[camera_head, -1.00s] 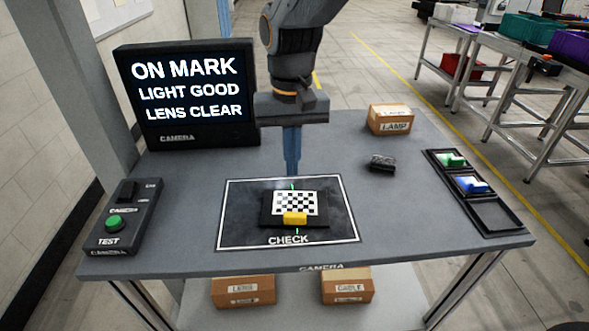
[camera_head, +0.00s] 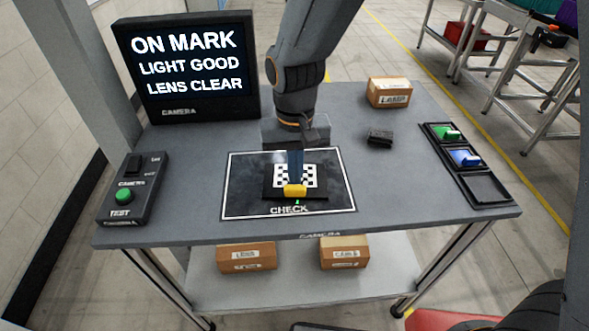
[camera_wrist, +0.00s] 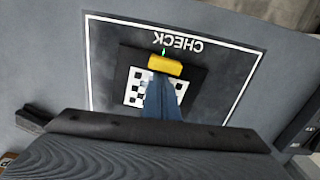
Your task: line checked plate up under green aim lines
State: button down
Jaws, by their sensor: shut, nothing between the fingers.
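The checked plate (camera_head: 312,178) lies on the dark check mat (camera_head: 235,200) inside its white outline, with a yellow block (camera_head: 295,191) on its front edge. In the wrist view the checked plate (camera_wrist: 134,88) and yellow block (camera_wrist: 165,65) show upside down. A short green aim line (camera_head: 297,202) shows just in front of the block; other aim lines are hidden. My gripper (camera_head: 296,180) is shut and empty, pointing down over the plate close to the yellow block; I cannot tell whether it touches. The screen (camera_head: 187,70) reads ON MARK, LIGHT GOOD, LENS CLEAR.
A control box with a green TEST button (camera_head: 124,195) stands at left. A LAMP carton (camera_head: 389,92), a small black block (camera_head: 380,137) and a tray (camera_head: 490,190) with green and blue pieces are at right. Cartons sit on the lower shelf.

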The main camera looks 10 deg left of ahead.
jog(key=shift+s+d+p, duration=0.25)
jog(key=shift+s+p, duration=0.35)
jog(key=shift+s, duration=0.25)
